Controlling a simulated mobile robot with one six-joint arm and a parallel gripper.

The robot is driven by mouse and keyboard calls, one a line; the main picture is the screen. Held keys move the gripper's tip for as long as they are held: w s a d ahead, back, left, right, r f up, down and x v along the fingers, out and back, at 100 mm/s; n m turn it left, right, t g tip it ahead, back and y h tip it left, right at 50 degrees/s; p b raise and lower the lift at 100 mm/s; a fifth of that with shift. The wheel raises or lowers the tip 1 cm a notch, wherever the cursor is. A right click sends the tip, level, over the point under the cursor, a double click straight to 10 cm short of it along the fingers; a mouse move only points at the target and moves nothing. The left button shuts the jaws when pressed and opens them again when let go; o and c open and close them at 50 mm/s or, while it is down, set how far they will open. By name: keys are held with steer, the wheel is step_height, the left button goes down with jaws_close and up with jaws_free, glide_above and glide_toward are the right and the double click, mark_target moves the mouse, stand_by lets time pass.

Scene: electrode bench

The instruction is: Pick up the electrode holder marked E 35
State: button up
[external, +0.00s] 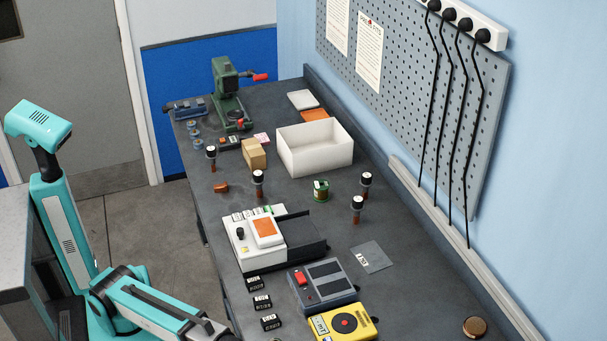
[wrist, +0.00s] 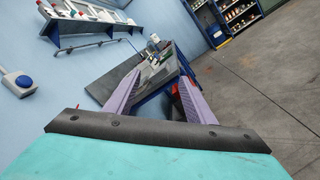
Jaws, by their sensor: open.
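One is at the back left (external: 211,155), one behind the white device (external: 258,181), and two are at the right, one farther back (external: 366,183) and one nearer (external: 357,206). I cannot read their markings, so I cannot tell which is E 35. My gripper (wrist: 157,98) shows in the wrist view with its two purple fingers apart and nothing between them. It is away from the holders; the external view does not show its fingers.
A white bin (external: 316,163), a cardboard box (external: 254,154) and a green press (external: 226,90) stand toward the back. A white device with an orange screen (external: 265,230), a grey box (external: 325,285) and a yellow meter (external: 343,324) crowd the front. Black cables (external: 443,110) hang at the right wall.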

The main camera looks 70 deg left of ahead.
steer(key=w+a+r+n+t+y+p, duration=0.1)
steer(key=w+a+n+t+p, duration=0.15)
steer(key=w+a, duration=0.7)
steer(key=w+a+r+n+t+y+p, duration=0.15)
steer(key=w+a+t+p, duration=0.35)
steer(key=w, duration=0.7)
steer(key=w+a+f+n+t+y+p, duration=0.1)
steer(key=w+a+n+y+p, duration=0.15)
steer(key=w+a, duration=0.6)
steer(key=w+a+f+n+y+p, duration=0.15)
steer(key=w+a+p, duration=0.35)
steer(key=a, duration=0.7)
steer(key=w+a+f+n+t+y+p, duration=0.1)
steer(key=a+n, duration=0.4)
steer(key=a, duration=1.2)
steer(key=w+a+f+n+t+y+p, duration=0.1)
steer(key=w+a+n+t+y+p, duration=0.1)
steer(key=a, duration=1.4)
steer(key=w+a+f+n+t+y+p, duration=0.1)
steer(key=w+a+n+y+p, duration=0.2)
steer(key=a+n, duration=0.6)
steer(key=w+a+y, duration=0.2)
steer(key=a+y, duration=0.1)
steer(key=a, duration=0.5)
steer(key=shift+a+n+y, duration=0.3)
steer(key=shift+a+y, duration=0.05)
steer(key=shift+w, duration=0.1)
